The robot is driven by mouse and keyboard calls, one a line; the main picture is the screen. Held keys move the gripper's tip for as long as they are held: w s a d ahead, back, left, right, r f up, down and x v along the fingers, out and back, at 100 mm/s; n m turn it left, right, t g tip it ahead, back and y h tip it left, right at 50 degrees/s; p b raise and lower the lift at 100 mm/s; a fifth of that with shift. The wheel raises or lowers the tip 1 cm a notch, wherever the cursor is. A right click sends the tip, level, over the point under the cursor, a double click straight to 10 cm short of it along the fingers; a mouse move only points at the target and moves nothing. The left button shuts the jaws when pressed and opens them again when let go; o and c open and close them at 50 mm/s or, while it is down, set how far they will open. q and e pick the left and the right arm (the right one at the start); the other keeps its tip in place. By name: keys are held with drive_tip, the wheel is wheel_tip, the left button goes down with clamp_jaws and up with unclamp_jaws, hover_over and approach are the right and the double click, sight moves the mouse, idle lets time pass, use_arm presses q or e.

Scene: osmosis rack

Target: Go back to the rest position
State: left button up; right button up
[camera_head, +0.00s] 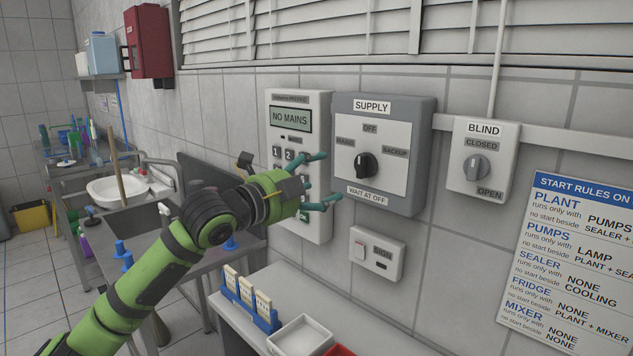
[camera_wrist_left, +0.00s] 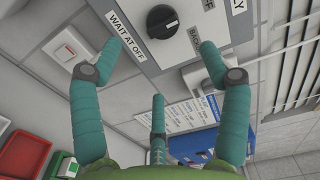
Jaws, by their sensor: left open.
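My left gripper (camera_head: 322,180) is open and empty, its teal fingers in front of the wall by the lower left of the supply box (camera_head: 422,150). In the left wrist view the spread fingers (camera_wrist_left: 163,45) also show, with the black supply knob (camera_wrist_left: 162,21) beyond them. The supply knob (camera_head: 366,166) stands apart from the fingers in the head view. A keypad panel (camera_head: 314,225) with a "NO MAINS" display is partly hidden behind my left gripper. My right gripper is not in view.
A blind switch (camera_head: 476,168) and a rules poster (camera_head: 570,250) are on the wall to the right. A small sign switch (camera_head: 377,254) is below the supply box. A white tray (camera_head: 300,335) and a blue card rack (camera_head: 266,322) are on the counter below. A sink (camera_head: 115,190) stands at left.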

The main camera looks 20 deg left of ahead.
use_arm(q)
drive_tip(key=s+d+f+n+g+y, duration=0.1)
drive_tip(key=s+d+f+n+g, duration=0.15)
drive_tip(key=f, duration=0.75)
drive_tip(key=s+d+f+n+g, duration=0.2)
drive_tip(key=s+d+f+n, duration=0.15)
drive_tip(key=f, duration=0.65)
drive_tip(key=s+d+f+n+g+y, duration=0.1)
drive_tip(key=s+d+f+n+g, duration=0.15)
drive_tip(key=f, duration=0.85)
drive_tip(key=s+a+f+n+g+y, duration=0.15)
drive_tip(key=s+f+n, duration=0.3)
drive_tip(key=s, duration=0.45)
drive_tip(key=s+f+n+g+y, duration=0.1)
drive_tip(key=s+f+n+g, duration=0.2)
drive_tip(key=s+f, duration=0.45)
drive_tip(key=s+f+n+g+y, duration=0.15)
drive_tip(key=s+f+n, duration=0.25)
drive_tip(key=s, duration=0.6)
drive_tip(key=s+f+g, duration=0.2)
drive_tip(key=s+f, duration=0.1)
drive_tip(key=f, duration=2.1)
drive_tip(key=s+a+f+g, duration=0.1)
drive_tip(key=s+a+f, duration=0.2)
drive_tip(key=s+f, duration=1)
drive_tip(key=s, duration=0.2)
drive_tip(key=shift+s+a+f, duration=0.2)
drive_tip(key=shift+s, duration=0.15)
